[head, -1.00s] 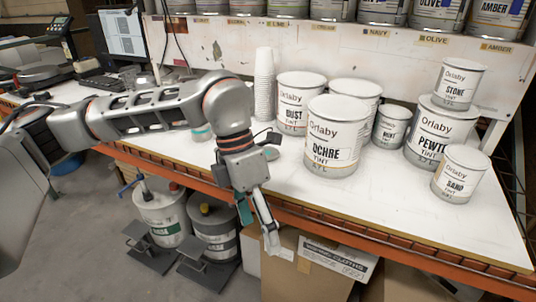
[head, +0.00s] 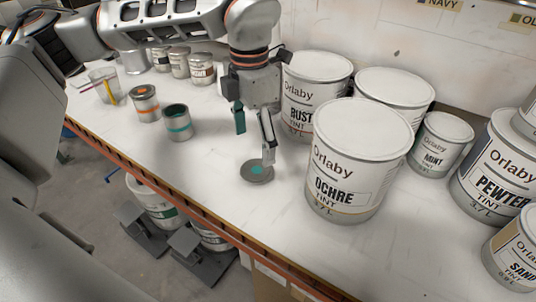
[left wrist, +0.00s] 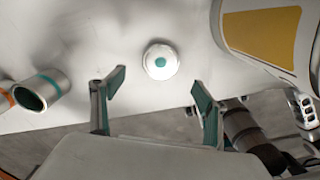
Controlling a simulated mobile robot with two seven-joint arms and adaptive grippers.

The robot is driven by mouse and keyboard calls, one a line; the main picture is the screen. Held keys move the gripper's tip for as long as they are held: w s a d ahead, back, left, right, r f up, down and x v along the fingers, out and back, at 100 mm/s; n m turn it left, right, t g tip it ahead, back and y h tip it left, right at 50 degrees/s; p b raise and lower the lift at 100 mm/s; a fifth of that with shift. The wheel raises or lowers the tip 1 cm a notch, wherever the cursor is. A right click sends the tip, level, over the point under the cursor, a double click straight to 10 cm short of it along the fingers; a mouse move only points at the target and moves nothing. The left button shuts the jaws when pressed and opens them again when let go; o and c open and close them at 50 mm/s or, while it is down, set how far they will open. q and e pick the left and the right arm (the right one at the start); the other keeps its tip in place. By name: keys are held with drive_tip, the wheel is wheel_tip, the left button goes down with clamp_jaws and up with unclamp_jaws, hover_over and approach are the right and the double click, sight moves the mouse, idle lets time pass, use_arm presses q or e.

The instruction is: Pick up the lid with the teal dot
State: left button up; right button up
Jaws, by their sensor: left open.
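The lid with the teal dot (head: 257,172) is a small grey disc lying flat on the white bench, left of the OCHRE can. It also shows in the left wrist view (left wrist: 161,62), beyond the fingertips and between them sideways. My left gripper (head: 254,138) is open and empty, with its teal-padded fingers above and behind the lid in the head view. In the left wrist view the gripper (left wrist: 158,92) has its fingers wide apart, not touching the lid. An open can with a teal band (head: 178,122) stands to the left. My right gripper is not in view.
The OCHRE can (head: 348,170) stands close right of the lid, with the RUST can (head: 300,112) behind it. An orange-banded can (head: 145,104) and a clear cup with sticks (head: 106,90) stand left. The bench front edge (head: 190,210) is near; bare bench lies around the lid.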

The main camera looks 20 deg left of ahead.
sight(257, 170)
use_arm(q)
drive_tip(key=shift+w+f, duration=0.1)
drive_tip(key=shift+f, duration=0.25)
drive_tip(key=shift+s+f, duration=0.2)
drive_tip(key=shift+f, duration=1)
drive_tip(key=shift+w+d+f, duration=0.1)
drive_tip(key=shift+w+f, duration=0.05)
drive_tip(key=shift+f, duration=1.05)
drive_tip(key=shift+w+d+f, duration=0.1)
drive_tip(key=shift+w+f, duration=0.05)
drive_tip(key=shift+f, duration=1)
drive_tip(key=c, duration=0.8)
